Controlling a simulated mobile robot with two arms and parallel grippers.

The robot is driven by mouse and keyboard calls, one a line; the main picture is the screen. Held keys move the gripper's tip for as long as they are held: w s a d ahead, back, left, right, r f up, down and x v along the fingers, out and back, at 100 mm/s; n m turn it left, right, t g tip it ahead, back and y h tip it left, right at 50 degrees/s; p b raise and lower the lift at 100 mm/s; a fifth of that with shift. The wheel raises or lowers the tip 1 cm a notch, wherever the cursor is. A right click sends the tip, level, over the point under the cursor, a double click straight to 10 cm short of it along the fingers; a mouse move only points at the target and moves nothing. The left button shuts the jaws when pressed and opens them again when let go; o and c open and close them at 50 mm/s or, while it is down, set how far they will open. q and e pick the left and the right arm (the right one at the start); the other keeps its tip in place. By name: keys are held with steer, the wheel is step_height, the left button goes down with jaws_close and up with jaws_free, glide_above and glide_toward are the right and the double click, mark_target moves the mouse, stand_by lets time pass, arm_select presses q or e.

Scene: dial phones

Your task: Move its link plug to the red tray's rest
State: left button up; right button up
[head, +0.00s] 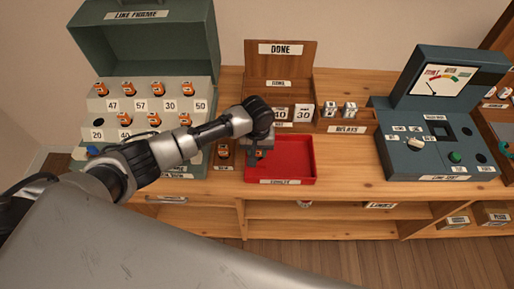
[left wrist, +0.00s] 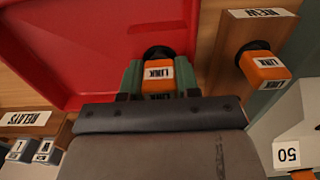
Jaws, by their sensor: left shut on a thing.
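My left gripper (head: 258,148) is over the left rear part of the red tray (head: 300,165). In the left wrist view, its two green fingers (left wrist: 159,80) are shut on an orange link plug (left wrist: 158,73) with a white LINK label. A dark round part shows behind this plug; I cannot tell if it is the plug's own end or the tray's rest. Red tray floor (left wrist: 95,50) surrounds it. A second orange LINK plug (left wrist: 265,66) stands in the wooden NEW holder beside the tray. My right gripper is not in view.
The green link frame (head: 150,95) with several orange plugs stands at left. A wooden DONE rack (head: 280,60) is behind the tray, with a RELAYS box (head: 345,127) beside it. A dark tester with a dial (head: 440,120) stands at right. Bare wood lies between tray and tester.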

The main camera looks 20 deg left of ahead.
arm_select(q)
steer(key=shift+f, duration=0.3)
steer(key=o, duration=0.7)
steer(key=shift+o, duration=0.9)
steer(key=shift+w+d, duration=0.1)
steer(key=shift+a, duration=0.25)
steer(key=shift+c, duration=0.4)
